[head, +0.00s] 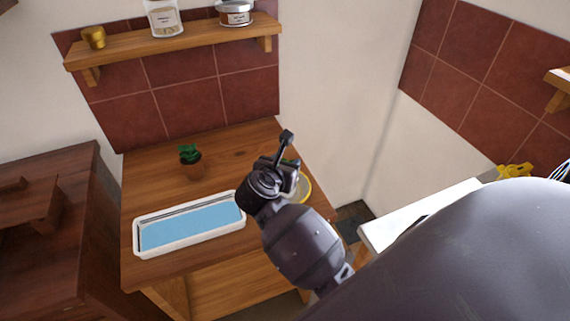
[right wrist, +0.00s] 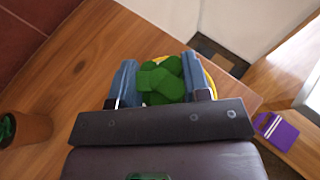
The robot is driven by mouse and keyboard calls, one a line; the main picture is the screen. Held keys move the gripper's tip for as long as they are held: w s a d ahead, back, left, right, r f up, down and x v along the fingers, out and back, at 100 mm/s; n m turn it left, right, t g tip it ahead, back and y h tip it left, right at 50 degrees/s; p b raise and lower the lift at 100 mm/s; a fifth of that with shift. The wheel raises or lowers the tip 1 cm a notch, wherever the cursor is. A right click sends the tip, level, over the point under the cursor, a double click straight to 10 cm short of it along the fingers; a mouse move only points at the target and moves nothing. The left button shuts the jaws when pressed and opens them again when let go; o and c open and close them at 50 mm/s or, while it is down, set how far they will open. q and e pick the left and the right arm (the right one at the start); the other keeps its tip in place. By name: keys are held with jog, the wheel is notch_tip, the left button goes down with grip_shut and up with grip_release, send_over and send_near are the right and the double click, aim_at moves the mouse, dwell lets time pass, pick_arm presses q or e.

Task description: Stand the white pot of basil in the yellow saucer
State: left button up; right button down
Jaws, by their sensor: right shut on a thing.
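The basil (right wrist: 160,78) shows as a clump of green leaves between the two fingers of my right gripper (right wrist: 160,82) in the right wrist view. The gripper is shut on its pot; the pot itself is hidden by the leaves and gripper. The yellow saucer (right wrist: 211,80) shows as a rim behind and beside the leaves. In the head view, my right gripper (head: 290,175) is over the table's right side and covers most of the saucer (head: 306,189). I cannot tell whether the pot touches the saucer. My left gripper is not in view.
A terracotta pot with a green plant (head: 191,165) stands at the back of the wooden table (head: 240,150). A white tray with a blue inside (head: 140,250) lies in front. A wall shelf (head: 180,45) holds jars. A purple item (right wrist: 278,131) is beyond the table's edge.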

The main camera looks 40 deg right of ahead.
jog(key=shift+f, duration=0.2)
jog(key=c, duration=0.6)
grip_release()
